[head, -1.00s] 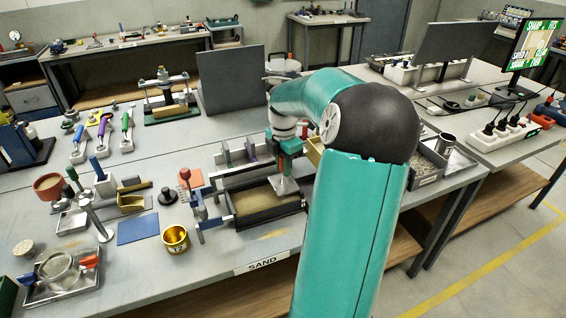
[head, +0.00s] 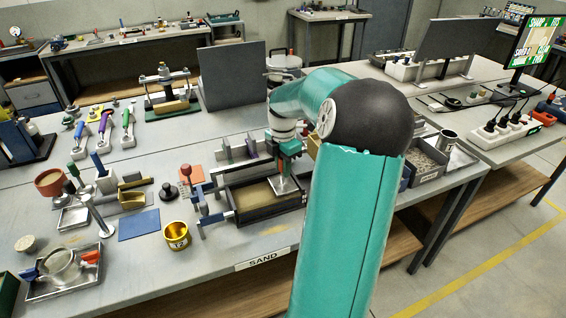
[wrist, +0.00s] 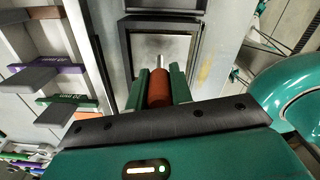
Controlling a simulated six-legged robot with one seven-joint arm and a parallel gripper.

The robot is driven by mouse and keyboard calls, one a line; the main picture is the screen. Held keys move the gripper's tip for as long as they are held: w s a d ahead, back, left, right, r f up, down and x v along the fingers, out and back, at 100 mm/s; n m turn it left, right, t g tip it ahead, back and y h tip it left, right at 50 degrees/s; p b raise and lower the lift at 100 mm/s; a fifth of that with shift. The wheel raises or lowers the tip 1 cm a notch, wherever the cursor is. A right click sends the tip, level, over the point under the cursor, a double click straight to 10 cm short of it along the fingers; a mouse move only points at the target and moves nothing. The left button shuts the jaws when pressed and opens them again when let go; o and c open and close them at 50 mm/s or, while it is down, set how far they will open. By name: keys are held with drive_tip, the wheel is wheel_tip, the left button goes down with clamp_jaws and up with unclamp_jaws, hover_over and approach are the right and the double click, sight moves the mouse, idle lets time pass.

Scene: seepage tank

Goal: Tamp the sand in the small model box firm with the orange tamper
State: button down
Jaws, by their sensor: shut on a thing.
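The small model box (head: 268,213) is a dark open frame with tan sand (head: 255,195) in it, at the middle of the head view. My gripper (head: 287,163) is over its right end, pointing down. It is shut on the orange tamper (wrist: 158,88), whose orange grip shows between the fingers in the wrist view. The tamper's pale flat plate (head: 286,184) is inside the box, at the right end of the sand. I cannot tell how hard it presses. The dark box rim also shows in the wrist view (wrist: 127,60).
A gold cup (head: 176,236) and a blue mat (head: 138,225) lie left of the box. A dark upright panel (head: 232,82) stands behind. A gravel tray (head: 427,163) is to the right. Rails and blocks stand close at the box's left and back.

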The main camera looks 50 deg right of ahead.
drive_tip(key=shift+f, duration=0.5)
drive_tip(key=shift+f, duration=0.15)
idle(0.8)
drive_tip(key=shift+r, duration=2.1)
